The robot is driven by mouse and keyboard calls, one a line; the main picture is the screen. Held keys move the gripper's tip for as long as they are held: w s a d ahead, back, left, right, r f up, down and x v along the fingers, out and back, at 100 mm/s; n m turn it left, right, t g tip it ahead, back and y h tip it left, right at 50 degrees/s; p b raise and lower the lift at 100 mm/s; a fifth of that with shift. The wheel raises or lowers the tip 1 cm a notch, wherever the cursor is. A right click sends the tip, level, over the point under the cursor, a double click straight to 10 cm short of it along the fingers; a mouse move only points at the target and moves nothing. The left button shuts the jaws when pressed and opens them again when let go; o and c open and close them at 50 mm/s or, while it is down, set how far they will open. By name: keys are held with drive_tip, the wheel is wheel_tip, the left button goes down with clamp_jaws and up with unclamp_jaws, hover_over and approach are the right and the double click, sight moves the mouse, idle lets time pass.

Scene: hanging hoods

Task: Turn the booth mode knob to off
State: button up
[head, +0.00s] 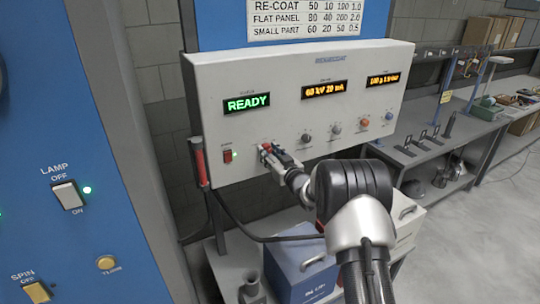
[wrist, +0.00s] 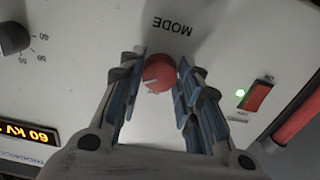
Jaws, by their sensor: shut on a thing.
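The booth mode knob (wrist: 157,76) is red and round, with a pale mark on its face. It sits under the word MODE, which reads upside down in the wrist view. In the head view a bit of its red (head: 266,147) shows at the lower left of the white control panel (head: 290,75). My gripper (wrist: 161,66) has one blue-grey finger on each side of the knob and is shut on it. In the head view my gripper (head: 271,153) reaches the panel from the right. The knob's position labels are hidden or unreadable.
A red rocker switch (head: 227,156) with a green light is left of the mode knob. Black (head: 306,138), grey (head: 336,128), orange (head: 364,122) and blue (head: 389,116) knobs are to its right. A green READY display (head: 247,104) is above. A red cylinder (head: 199,160) hangs at the panel's left edge.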

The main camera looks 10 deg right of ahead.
drive_tip(key=shift+n+b, duration=5.7)
drive_tip(key=shift+b, duration=1.9)
drive_tip(key=o, duration=1)
drive_tip(key=shift+o, duration=0.2)
drive_tip(key=v, duration=1.2)
